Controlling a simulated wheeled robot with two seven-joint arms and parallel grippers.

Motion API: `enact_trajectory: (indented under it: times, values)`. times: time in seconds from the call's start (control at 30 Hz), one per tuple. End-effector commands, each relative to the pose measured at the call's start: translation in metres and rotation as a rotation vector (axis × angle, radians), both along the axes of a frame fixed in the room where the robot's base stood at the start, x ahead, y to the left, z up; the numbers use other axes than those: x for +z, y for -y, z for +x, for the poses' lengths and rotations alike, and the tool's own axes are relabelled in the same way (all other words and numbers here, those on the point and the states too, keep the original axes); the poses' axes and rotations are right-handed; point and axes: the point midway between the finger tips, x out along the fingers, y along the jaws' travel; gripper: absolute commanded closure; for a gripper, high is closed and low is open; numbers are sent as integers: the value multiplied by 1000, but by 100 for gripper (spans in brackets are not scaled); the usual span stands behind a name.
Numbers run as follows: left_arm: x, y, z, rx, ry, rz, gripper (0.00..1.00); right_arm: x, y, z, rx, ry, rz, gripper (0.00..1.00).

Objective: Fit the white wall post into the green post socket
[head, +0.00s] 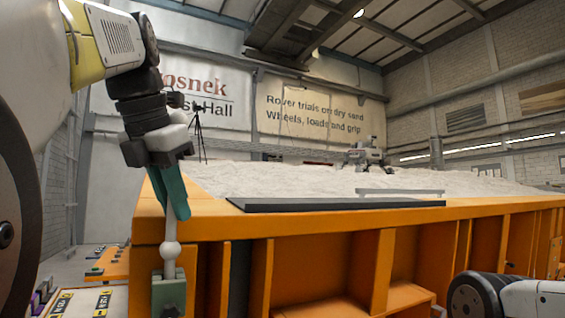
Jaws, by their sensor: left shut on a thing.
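My left gripper (178,208) points down at the front left corner of the orange sandbed, its green-teal fingers shut on the white wall post (171,252). The post hangs upright below the fingertips, with a round ball partway along it; its upper part is hidden by the fingers. The green post socket (168,294) is on the front face of the orange wall, directly below. The post's lower end meets the top of the socket in the picture; I cannot tell whether it is inside or just above. My right gripper is not in view.
The orange sandbed wall (300,225) has upright ribs. A dark flat plate (330,204) and a grey bar (400,191) lie near its edge. A rover (363,155) stands on the sand. A low orange bench (107,265) is at left. Part of my right arm shows bottom right.

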Motion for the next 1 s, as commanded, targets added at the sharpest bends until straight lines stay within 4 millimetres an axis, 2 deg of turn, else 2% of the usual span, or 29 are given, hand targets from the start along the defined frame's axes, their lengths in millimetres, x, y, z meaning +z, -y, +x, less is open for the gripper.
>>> enact_trajectory:
  times: [0.03,0.57,1.0]
  values:
    - [9,7,-12,5,36,27,100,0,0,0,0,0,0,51]
    - [8,7,-11,6,35,27,100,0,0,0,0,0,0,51]
    - [30,9,-15,5,35,25,100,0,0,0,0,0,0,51]
